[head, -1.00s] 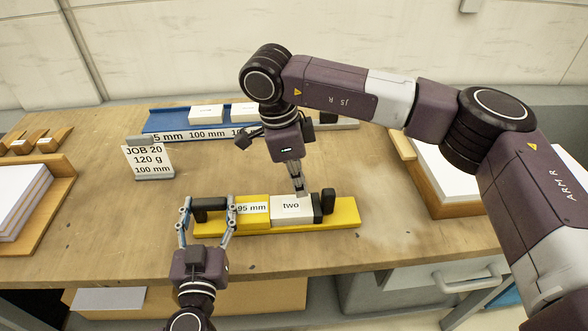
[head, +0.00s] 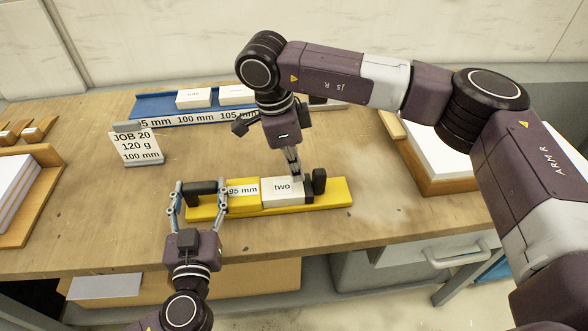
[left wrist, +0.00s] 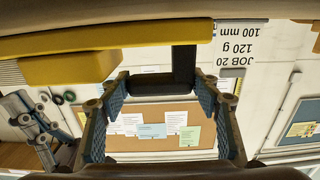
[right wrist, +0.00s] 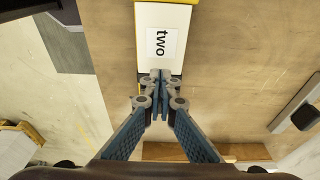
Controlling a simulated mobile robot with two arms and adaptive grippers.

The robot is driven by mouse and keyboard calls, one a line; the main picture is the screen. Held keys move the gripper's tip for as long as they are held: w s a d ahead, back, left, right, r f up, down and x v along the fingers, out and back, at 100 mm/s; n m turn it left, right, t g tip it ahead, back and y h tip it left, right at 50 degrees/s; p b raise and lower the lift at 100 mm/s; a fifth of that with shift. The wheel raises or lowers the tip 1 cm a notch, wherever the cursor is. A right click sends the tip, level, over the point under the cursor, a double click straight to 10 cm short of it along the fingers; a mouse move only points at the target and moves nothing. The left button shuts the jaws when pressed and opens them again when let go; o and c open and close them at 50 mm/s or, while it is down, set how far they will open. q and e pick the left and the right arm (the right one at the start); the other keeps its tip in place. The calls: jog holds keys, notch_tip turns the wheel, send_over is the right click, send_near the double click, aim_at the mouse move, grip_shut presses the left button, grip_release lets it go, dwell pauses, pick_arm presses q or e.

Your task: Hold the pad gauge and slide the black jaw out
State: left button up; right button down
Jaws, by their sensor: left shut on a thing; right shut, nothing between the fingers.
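The yellow pad gauge (head: 330,196) lies on the bench, with a 95 mm label (head: 243,190) on its raised left part and a black handle (head: 205,187) at its left end. My left gripper (head: 200,190) is shut on that handle, which shows between its fingers in the left wrist view (left wrist: 165,87). A white block marked "two" (head: 282,188) sits on the gauge. The black jaw (head: 309,191) is against its right end, beside an upright black post (head: 319,181). My right gripper (head: 296,176) is shut and empty, its tips by the jaw end of the block; contact is unclear.
A blue rack (head: 150,105) with white blocks stands behind. A JOB 20 sign (head: 137,147) stands at the back left. Wooden trays with paper stand left (head: 45,215) and right (head: 440,185). The bench right of the gauge is clear.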

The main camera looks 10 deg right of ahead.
aim_at(313, 172)
pick_arm(q)
jog(key=shift+a, duration=0.15)
pick_arm(e)
jog(key=shift+s+d, duration=0.1)
jog(key=shift+d, duration=3.3)
pick_arm(q)
jog(key=shift+a, duration=0.15)
pick_arm(e)
jog(key=shift+d, duration=0.4)
pick_arm(q)
jog(key=shift+w, duration=0.1)
pick_arm(e)
jog(key=shift+a, duration=0.1)
pick_arm(q)
jog(key=shift+d, duration=0.2)
pick_arm(e)
jog(key=shift+a+r, duration=0.35)
jog(key=shift+a, duration=0.4)
jog(key=shift+a+r, duration=0.3)
jog(key=shift+a, duration=0.4)
jog(key=shift+a+r, duration=0.35)
jog(key=shift+a, duration=0.4)
pick_arm(q)
jog(key=o, duration=1.3)
jog(key=shift+d+r, duration=0.1)
jog(key=o, duration=0.5)
